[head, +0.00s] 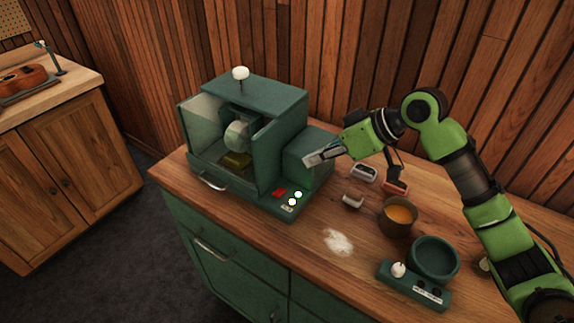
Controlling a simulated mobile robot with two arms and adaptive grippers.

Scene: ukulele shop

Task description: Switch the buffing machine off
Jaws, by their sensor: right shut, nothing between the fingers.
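The green buffing machine (262,103) stands on the wooden counter, with a clear hood at its front left and a pale buffing wheel (238,134) inside. A red switch (279,192) and two lit round buttons (295,199) sit on its low front panel, at the right end. My right gripper (309,160) is shut and empty, beside the machine's right housing and above and behind the panel. I cannot tell whether it touches the housing. My left gripper is not in view.
White powder (338,241) lies in front of the panel. A wooden wall closes the back.

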